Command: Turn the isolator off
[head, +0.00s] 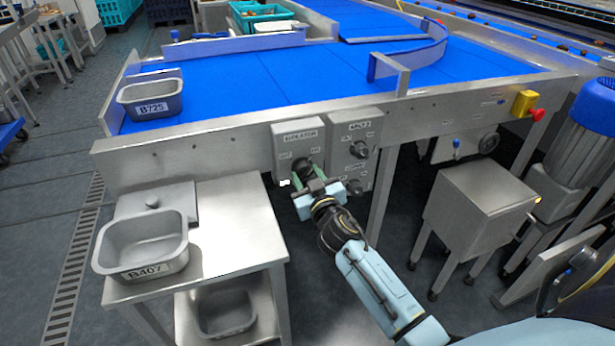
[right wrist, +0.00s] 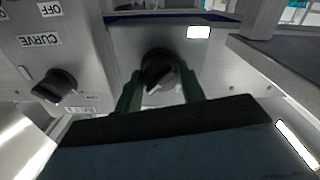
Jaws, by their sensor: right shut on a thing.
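The isolator (head: 298,136) is a grey box labelled ISOLATOR on the front rail of the blue conveyor. Its dark rotary knob (head: 302,164) is on the lower part of the box; it also shows in the right wrist view (right wrist: 158,68). My right gripper (head: 310,174) reaches the box from the front, its green fingers one on each side of the knob and shut on it. The fingers and gripper body partly hide the knob, and I cannot read its setting. My left gripper is not in view.
Right beside the isolator is a second grey control panel (head: 354,150) with dark knobs. A yellow box with a red stop button (head: 527,104) is farther right. A steel table (head: 235,225) with tub B407 (head: 180,262) stands at left. Tub B725 (head: 150,96) sits on the conveyor.

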